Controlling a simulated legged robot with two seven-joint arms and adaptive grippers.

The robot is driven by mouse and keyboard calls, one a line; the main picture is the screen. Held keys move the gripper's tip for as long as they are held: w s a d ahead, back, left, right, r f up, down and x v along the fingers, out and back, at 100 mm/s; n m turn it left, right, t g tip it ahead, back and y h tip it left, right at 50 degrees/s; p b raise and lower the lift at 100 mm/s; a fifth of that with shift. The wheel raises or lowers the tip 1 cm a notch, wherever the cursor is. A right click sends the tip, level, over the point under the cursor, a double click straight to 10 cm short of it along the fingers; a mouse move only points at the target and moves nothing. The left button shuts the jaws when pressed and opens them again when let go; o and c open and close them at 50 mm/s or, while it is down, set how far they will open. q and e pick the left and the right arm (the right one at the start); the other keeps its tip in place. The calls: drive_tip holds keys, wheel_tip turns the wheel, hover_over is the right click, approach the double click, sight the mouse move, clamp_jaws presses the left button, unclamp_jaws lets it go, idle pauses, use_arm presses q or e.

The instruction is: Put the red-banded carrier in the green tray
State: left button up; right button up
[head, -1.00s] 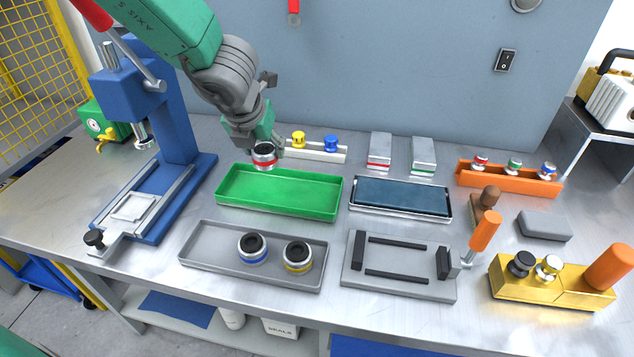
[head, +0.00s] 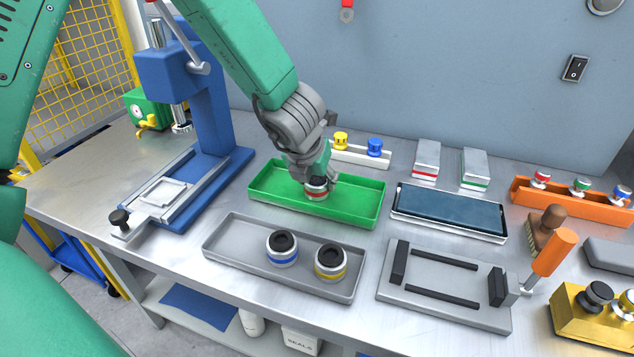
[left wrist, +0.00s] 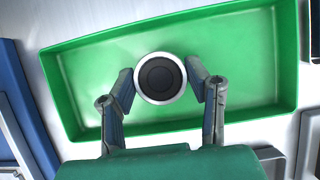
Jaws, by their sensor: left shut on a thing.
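The red-banded carrier (head: 316,190) is a short silver cylinder with a dark top and a red band. It is inside the outline of the green tray (head: 262,187), low near the tray floor; I cannot tell whether it touches the floor. My left gripper (head: 318,180) is shut on it from above. In the left wrist view the carrier (left wrist: 160,78) shows as a round dark top with a silver rim between the two fingers (left wrist: 161,84), with the green tray (left wrist: 240,60) around it. My right gripper is not in view.
A grey tray (head: 230,246) in front holds the blue-banded (head: 282,247) and yellow-banded (head: 330,262) carriers. A blue press (head: 205,130) stands left. A blue-topped tray (head: 450,210) and a grey fixture (head: 445,290) lie right. A white rack (head: 365,156) stands behind the green tray.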

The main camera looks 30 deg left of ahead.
use_arm(q)
drive_tip(key=o, duration=1.2)
drive_tip(key=shift+c, duration=0.2)
drive_tip(key=shift+o, duration=1.1)
drive_tip(key=shift+d, duration=0.15)
drive_tip(key=shift+r, duration=0.15)
drive_tip(key=p+v, duration=0.4)
drive_tip(key=v, duration=0.8)
